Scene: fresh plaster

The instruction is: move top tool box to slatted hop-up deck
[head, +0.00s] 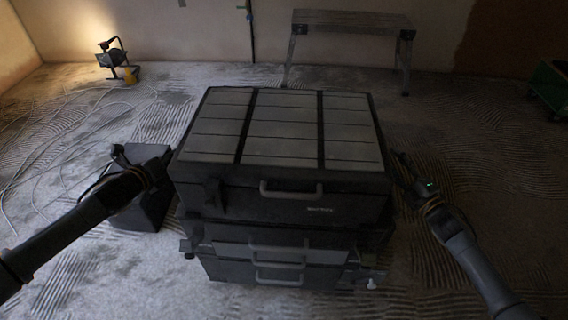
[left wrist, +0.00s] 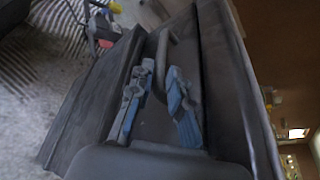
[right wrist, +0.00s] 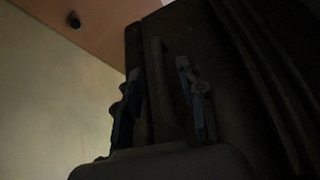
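The top tool box (head: 345,207) is a wide dark case with a grey panelled lid and a front handle. It sits on top of a stack of dark tool boxes (head: 225,271). The slatted hop-up deck (head: 350,20) stands behind it, near the far wall. My left gripper (head: 165,165) is at the box's left side; in the left wrist view its fingers (left wrist: 158,95) are apart, with a side handle (left wrist: 161,55) between or just beyond them. My right gripper (head: 402,170) is at the right side; its fingers (right wrist: 158,98) are apart on either side of a handle (right wrist: 160,75).
A dark box (head: 140,210) stands on the floor left of the stack. A lit work lamp (head: 117,60) and loose pale cables (head: 50,130) lie farther left. A green container (head: 550,85) is at the far right. Ridged floor lies open between stack and deck.

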